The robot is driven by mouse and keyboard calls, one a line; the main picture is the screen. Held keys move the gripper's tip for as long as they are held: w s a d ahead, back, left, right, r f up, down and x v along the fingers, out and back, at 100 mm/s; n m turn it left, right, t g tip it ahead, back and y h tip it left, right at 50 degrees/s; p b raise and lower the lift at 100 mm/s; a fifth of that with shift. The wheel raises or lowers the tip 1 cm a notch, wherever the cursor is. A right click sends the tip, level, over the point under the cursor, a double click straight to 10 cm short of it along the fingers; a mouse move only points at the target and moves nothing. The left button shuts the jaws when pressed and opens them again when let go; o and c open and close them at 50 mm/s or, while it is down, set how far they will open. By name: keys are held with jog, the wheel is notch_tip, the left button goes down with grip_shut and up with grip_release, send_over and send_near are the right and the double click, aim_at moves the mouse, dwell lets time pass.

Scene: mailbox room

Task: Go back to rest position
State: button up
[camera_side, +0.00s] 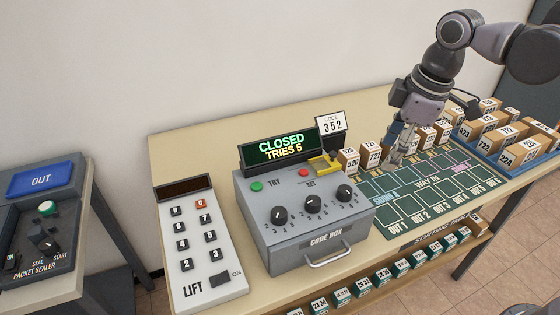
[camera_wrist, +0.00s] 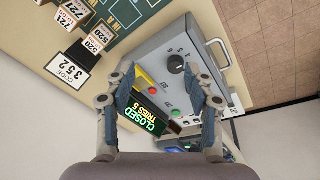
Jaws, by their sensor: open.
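My gripper (camera_side: 401,146) hangs from the arm above the back part of the green sorting mat (camera_side: 398,209), to the right of the code box in the side view. In the wrist view my gripper (camera_wrist: 170,97) has its two fingers wide apart with nothing held between them. The grey code box (camera_side: 305,216) stands on the table, and its display (camera_side: 281,146) reads "CLOSED TRIES 5". The code box also shows beyond the fingers in the wrist view (camera_wrist: 185,32). A code card (camera_side: 331,124) reading 352 stands behind it.
Several numbered parcels (camera_side: 348,160) stand along the mat's back edge. A blue tray (camera_side: 485,150) with more parcels is at the right. The lift panel (camera_side: 201,243) is left of the code box. A packet sealer (camera_side: 38,232) stands on a separate table at far left.

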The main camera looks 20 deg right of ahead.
jog(key=s+d+f+m+t, duration=0.4)
jog(key=s+d+f+m, duration=0.3)
jog(key=d+m, duration=0.2)
jog(key=shift+s+f+m+t+h, duration=0.2)
jog(key=shift+f+m+t+h, duration=0.15)
jog(key=shift+m, duration=0.35)
